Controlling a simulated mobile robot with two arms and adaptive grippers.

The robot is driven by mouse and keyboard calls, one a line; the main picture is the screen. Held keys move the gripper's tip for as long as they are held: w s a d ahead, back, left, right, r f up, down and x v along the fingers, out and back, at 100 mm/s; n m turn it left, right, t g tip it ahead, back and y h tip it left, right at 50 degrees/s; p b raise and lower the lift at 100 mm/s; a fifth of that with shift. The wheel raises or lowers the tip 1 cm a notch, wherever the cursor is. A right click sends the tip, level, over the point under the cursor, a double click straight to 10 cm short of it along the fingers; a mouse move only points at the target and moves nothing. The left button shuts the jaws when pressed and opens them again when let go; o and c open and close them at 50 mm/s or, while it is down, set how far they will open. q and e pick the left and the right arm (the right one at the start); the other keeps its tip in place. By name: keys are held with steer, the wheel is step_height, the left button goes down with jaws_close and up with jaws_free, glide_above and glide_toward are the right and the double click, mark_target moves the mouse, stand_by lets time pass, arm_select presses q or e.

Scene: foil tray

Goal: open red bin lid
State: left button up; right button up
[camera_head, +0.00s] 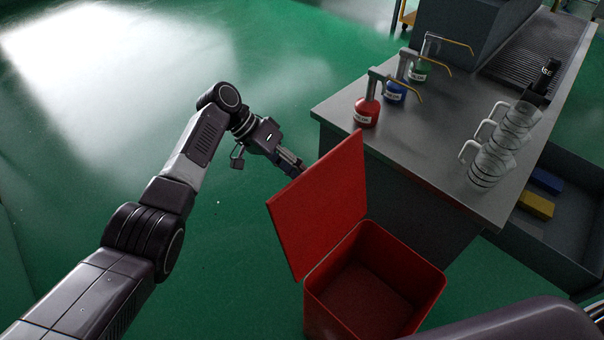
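The red bin (428,306) stands on the floor at the lower middle, in front of the metal table. Its red lid (321,205) is raised and stands steeply up from the bin's left edge. The bin's inside shows and looks empty. My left gripper (292,163) is just behind the lid's upper left edge, on its outer side. Its fingertips are small and partly hidden, so I cannot tell whether they touch the lid or how wide they are. Part of my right arm (520,322) shows at the bottom right; its gripper is out of view.
A metal table (432,124) stands right of the bin. It holds red (367,111), blue (396,92) and green (419,71) pump bottles and several clear jugs (490,165). A grey tray (570,213) with blue and yellow blocks is at the right. The green floor at left is clear.

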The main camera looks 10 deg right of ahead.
arm_select(q)
steer(key=v, duration=1.2)
steer(key=s+a+f+n+t+y, duration=0.1)
steer(key=s+a+f+n, duration=0.15)
steer(key=f, duration=1.05)
steer(key=s+a+f+n+t+y, duration=0.1)
steer(key=s+a+f+n, duration=0.2)
steer(key=f, duration=0.9)
steer(key=s+a+f+n+t+y, duration=0.15)
steer(key=a+f, duration=0.25)
steer(key=f, duration=0.9)
steer(key=s+a+f+y, duration=0.1)
steer(key=s+a+f, duration=0.3)
steer(key=s+f, duration=0.35)
steer(key=s+a+f+n+y, duration=0.1)
steer(key=s+a+f, duration=0.4)
steer(key=s, duration=0.4)
steer(key=s+a+f+y, duration=0.1)
steer(key=s+a+f, duration=0.2)
steer(key=s+f, duration=0.45)
steer(key=s+a+f, duration=0.1)
steer(key=s+a, duration=0.1)
steer(key=s, duration=0.8)
steer(key=s+a+f+y, duration=0.1)
steer(key=s+a+f, duration=0.1)
steer(key=s, duration=0.8)
steer(key=shift+s+a+f+m, duration=0.25)
steer(key=shift+a+m, duration=0.05)
steer(key=shift+a, duration=0.5)
